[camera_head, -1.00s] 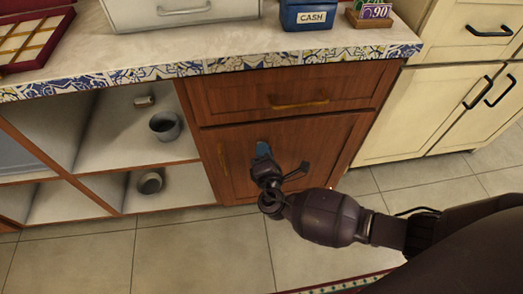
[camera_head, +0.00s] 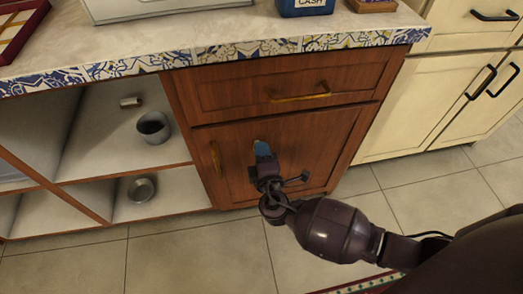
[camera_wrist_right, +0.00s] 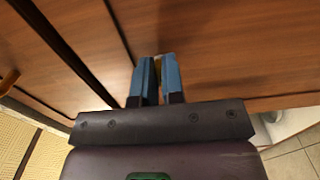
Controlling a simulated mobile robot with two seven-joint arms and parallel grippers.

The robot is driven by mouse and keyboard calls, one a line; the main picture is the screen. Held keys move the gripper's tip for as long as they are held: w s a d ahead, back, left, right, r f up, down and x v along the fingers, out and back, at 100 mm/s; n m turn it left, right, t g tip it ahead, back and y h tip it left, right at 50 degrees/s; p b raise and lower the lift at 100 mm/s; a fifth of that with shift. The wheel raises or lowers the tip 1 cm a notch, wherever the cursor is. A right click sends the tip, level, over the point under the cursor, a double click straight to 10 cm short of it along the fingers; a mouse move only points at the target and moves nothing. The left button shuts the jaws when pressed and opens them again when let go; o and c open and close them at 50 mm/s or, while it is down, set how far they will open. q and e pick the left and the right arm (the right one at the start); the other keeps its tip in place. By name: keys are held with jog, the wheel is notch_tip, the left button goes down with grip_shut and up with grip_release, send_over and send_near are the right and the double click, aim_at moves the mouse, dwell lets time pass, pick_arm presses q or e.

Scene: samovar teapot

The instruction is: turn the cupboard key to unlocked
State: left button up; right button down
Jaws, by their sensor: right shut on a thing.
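The cupboard door (camera_head: 315,150) is brown wood and looks closed, with a vertical brass handle (camera_head: 215,158) at its left side. My right gripper (camera_head: 262,149) is at the door face, right of that handle. In the right wrist view its blue fingers (camera_wrist_right: 158,72) are shut on a small brass-coloured thing, the key (camera_wrist_right: 157,63). Most of the key is hidden between the fingertips, so its turn angle cannot be told. A small pale spot, likely the key or its lock (camera_head: 257,142), shows just above the fingertips in the head view. My left gripper is not in view.
A drawer with a brass handle (camera_head: 300,97) is above the door. Open shelves (camera_head: 120,150) with metal cups stand to the left, cream cupboards (camera_head: 440,110) to the right. The tiled counter edge (camera_head: 270,48) overhangs above. The floor in front is clear.

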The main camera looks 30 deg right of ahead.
jog(key=c, duration=1.2)
grip_release()
jog(key=shift+c, duration=0.2)
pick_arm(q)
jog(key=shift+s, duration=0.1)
pick_arm(e)
jog(key=shift+s, duration=0.1)
